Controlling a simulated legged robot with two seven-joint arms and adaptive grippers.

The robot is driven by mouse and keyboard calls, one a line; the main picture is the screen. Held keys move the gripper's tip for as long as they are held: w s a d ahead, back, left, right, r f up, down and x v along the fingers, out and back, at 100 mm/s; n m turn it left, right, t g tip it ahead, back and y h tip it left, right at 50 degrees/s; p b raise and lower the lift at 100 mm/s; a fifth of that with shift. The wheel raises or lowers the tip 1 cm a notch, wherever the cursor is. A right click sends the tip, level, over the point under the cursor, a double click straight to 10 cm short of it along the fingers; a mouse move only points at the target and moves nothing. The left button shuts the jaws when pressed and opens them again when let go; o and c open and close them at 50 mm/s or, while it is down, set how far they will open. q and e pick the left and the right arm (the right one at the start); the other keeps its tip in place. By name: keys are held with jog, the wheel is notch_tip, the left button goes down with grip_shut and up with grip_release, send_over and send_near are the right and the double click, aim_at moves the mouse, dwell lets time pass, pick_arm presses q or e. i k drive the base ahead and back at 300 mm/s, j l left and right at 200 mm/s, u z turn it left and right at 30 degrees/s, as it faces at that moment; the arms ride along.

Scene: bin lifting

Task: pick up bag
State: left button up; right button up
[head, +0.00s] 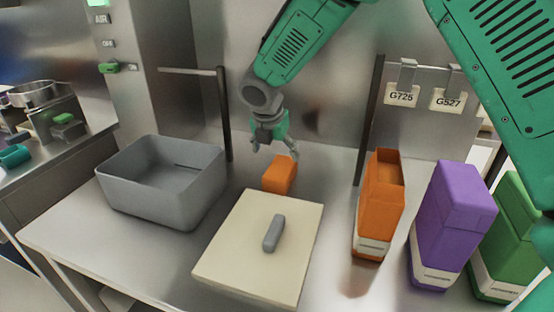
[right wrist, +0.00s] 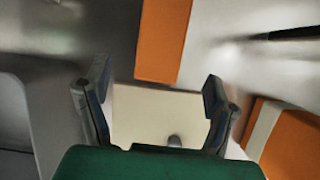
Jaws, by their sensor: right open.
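Three tall bags stand in a row at the right of the head view: an orange one with an open top (head: 378,205), a purple one (head: 452,222) and a green one (head: 510,240). A small orange block (head: 279,175) sits behind the cream board, just below my right gripper (head: 275,152). My right gripper is open and empty, fingers pointing down. In the right wrist view an orange block (right wrist: 162,42) lies beyond the open fingertips (right wrist: 157,88), apart from them. An orange and white bag (right wrist: 288,140) shows at the right edge. My left gripper is out of view.
A grey open bin (head: 160,195) stands on the left of the steel table. A cream board (head: 225,245) with a grey handle (head: 274,233) lies in the middle. Dark posts and a rail with tags G725 (head: 401,96) and G527 (head: 447,100) stand at the back.

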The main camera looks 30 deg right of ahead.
aim_at(381, 204)
jog(key=k+j, duration=1.1)
jog(key=k, duration=0.2)
